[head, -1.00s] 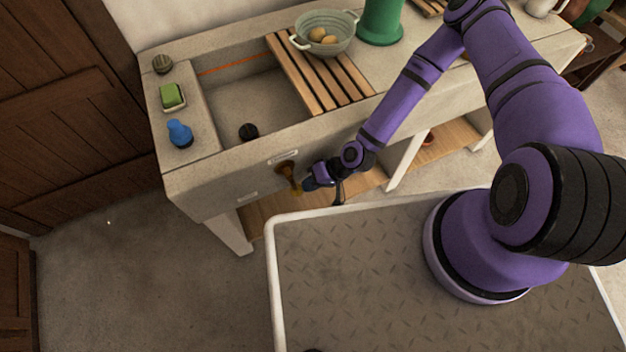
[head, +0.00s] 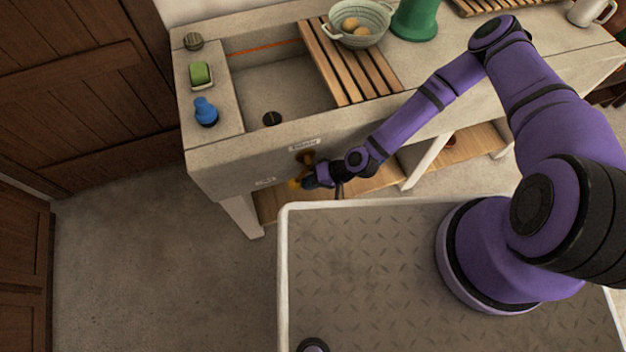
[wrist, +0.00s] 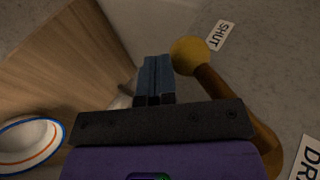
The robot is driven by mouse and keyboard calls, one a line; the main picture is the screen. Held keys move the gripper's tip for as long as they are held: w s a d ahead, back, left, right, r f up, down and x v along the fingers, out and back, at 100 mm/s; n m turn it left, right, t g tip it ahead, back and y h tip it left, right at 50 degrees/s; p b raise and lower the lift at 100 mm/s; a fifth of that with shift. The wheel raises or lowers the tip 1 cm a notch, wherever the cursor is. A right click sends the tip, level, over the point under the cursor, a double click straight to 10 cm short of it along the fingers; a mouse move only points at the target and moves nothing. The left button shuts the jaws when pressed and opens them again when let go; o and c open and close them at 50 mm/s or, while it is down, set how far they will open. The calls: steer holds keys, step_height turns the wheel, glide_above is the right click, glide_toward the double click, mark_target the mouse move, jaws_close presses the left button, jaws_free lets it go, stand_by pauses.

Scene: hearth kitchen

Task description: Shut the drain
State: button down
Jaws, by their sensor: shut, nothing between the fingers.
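The sink (head: 285,90) has a dark round drain (head: 272,118) in its basin floor. A brass drain lever (head: 306,158) is on the sink's front face, under a label plate (head: 303,145) reading DRAIN in part in the wrist view (wrist: 308,160). The lever tilts down-left; its ball knob (wrist: 190,56) is near the SHUT label (wrist: 220,35). My gripper (wrist: 155,68) is shut and empty, its fingertips right beside the knob; I cannot tell if they touch. In the head view my gripper (head: 308,181) is at the lever's lower end, just right of the knob.
A slatted wooden board (head: 345,60) covers the basin's right part, with a colander (head: 358,38) on it. A green sponge (head: 200,74) and a blue bottle (head: 205,112) stand on the left ledge. A bowl (wrist: 30,143) is on the lower shelf (head: 375,180).

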steer(key=shift+a+y, duration=0.3)
steer(key=shift+a, duration=0.05)
steer(key=shift+a+r, duration=0.1)
stand_by(0.3)
steer(key=v, duration=1.1)
stand_by(0.5)
